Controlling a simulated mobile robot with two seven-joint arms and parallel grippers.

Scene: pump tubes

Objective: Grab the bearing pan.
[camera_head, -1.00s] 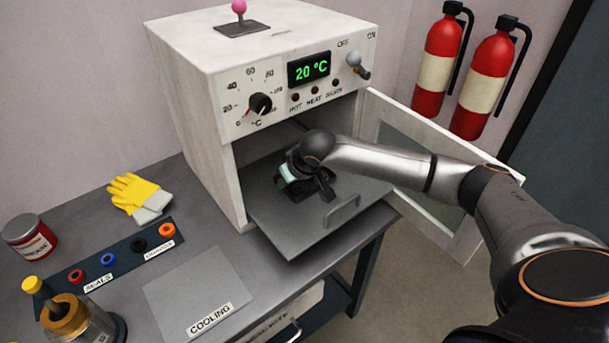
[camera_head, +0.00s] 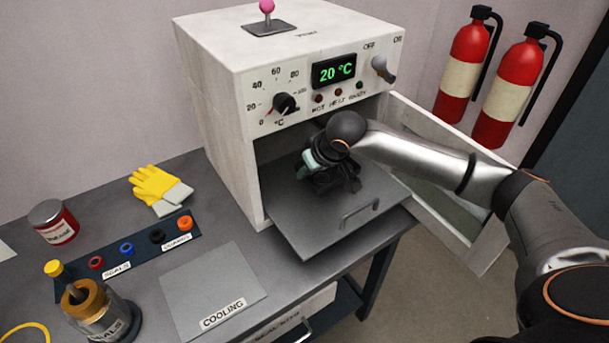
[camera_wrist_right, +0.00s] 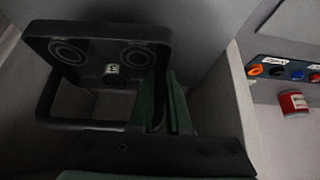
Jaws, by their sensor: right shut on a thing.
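My right gripper (camera_wrist_right: 168,108), with dark green fingers, is shut on the pan's handle side. In the head view my right gripper (camera_head: 322,160) is over the oven's pulled-out grey shelf (camera_head: 305,228), at the oven mouth. The dark pan (camera_head: 342,181) shows partly below the gripper there, seemingly just above the shelf; the gripper hides much of it. My left gripper is not in view.
The white oven (camera_head: 215,110) reads 20 °C; its door (camera_head: 450,215) is open to the right, beside my right arm. A grey cooling plate (camera_head: 195,290) lies bare on the bench. Yellow gloves (camera_head: 155,185), a seals rack (camera_head: 140,250) and a jar (camera_head: 98,308) are at left.

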